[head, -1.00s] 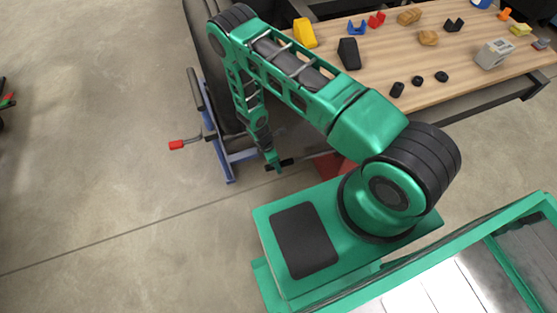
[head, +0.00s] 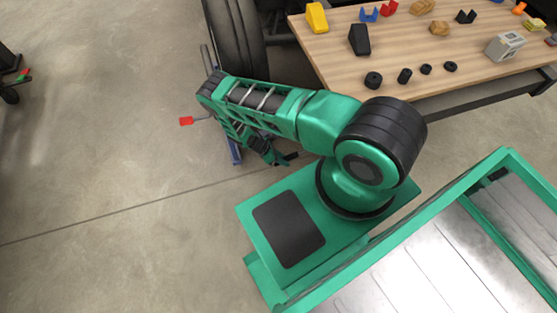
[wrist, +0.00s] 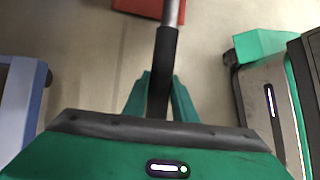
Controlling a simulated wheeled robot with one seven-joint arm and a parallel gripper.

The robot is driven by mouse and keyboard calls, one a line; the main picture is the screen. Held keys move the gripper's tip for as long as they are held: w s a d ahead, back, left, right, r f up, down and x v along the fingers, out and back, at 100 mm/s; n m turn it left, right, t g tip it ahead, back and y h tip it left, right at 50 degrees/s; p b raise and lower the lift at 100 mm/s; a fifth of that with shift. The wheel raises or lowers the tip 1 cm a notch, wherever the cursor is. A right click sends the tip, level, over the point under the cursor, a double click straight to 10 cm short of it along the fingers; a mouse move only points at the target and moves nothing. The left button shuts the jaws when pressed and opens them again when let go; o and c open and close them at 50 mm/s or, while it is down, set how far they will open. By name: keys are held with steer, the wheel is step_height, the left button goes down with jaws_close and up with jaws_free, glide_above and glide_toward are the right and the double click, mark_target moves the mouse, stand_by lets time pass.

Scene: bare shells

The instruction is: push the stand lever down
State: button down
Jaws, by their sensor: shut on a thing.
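The lever is a grey rod (wrist: 172,12) with a black grip (wrist: 162,70), seen in the wrist view. It runs up the picture from my gripper (wrist: 160,92) towards a red part (wrist: 138,5) at the top edge. The green fingers lie on both sides of the black grip and are shut on it. In the head view my gripper (head: 281,160) is low near the floor, with a short black piece of the grip (head: 291,156) showing beside it.
A blue frame (head: 236,152) with a red-ended handle (head: 186,121) stands left of my gripper, partly behind my arm. A big black tyre (head: 236,45) is behind it. A wooden table (head: 440,75) with several small parts is at upper right.

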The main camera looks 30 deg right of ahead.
steer(key=shift+f, duration=0.35)
steer(key=c, duration=1.5)
jaws_free()
steer(key=shift+o, duration=0.2)
steer(key=v, duration=1)
steer(key=shift+w+a+r, duration=0.15)
steer(key=shift+a+r, duration=0.1)
